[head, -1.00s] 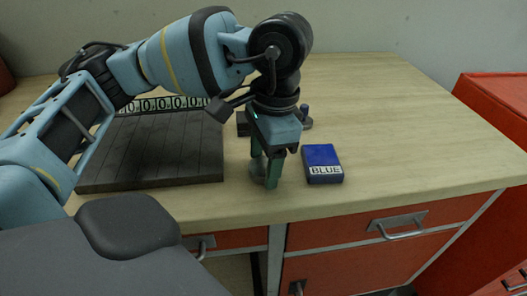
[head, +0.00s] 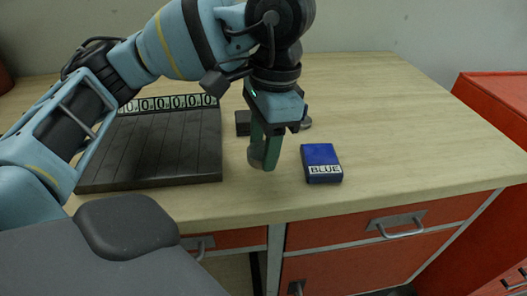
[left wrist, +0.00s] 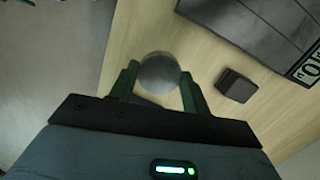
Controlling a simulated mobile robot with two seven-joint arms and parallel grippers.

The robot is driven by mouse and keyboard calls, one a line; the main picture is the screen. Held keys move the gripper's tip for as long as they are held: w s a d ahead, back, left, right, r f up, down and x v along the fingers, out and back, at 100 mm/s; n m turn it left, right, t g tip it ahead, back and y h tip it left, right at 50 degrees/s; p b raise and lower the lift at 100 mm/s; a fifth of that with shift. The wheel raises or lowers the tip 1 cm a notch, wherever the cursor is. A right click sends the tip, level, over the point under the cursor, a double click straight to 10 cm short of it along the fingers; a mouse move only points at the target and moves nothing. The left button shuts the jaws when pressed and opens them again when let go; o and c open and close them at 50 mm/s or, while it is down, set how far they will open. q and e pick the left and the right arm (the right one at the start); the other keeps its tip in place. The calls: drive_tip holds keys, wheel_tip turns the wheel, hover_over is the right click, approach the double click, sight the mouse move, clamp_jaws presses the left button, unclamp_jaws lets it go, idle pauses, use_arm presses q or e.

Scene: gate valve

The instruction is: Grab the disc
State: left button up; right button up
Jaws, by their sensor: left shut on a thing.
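The disc (left wrist: 160,73) is a round grey piece. It sits between the two green fingers of my left gripper (left wrist: 158,80) in the left wrist view. In the head view my left gripper (head: 265,158) is shut on the disc (head: 255,158), whose grey edge shows beside the fingertips. It is over the front part of the wooden table, left of the blue block. How far the disc is above the table is hard to tell. My right gripper is not in view.
A blue block (head: 320,158) labelled BLUE lies right of the gripper. A dark slatted board (head: 150,150) with a row of zeros is at the left. A small dark block (head: 243,122) sits behind the gripper. The table's right side (head: 400,120) is clear.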

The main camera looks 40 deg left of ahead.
use_arm(q)
drive_tip(key=s+d, duration=0.3)
drive_tip(key=d, duration=0.4)
drive_tip(key=s+d+r, duration=0.1)
drive_tip(key=s+d, duration=0.3)
drive_tip(key=d, duration=0.3)
drive_tip(key=shift+s+r+b, duration=0.3)
drive_tip(key=shift+b, duration=0.1)
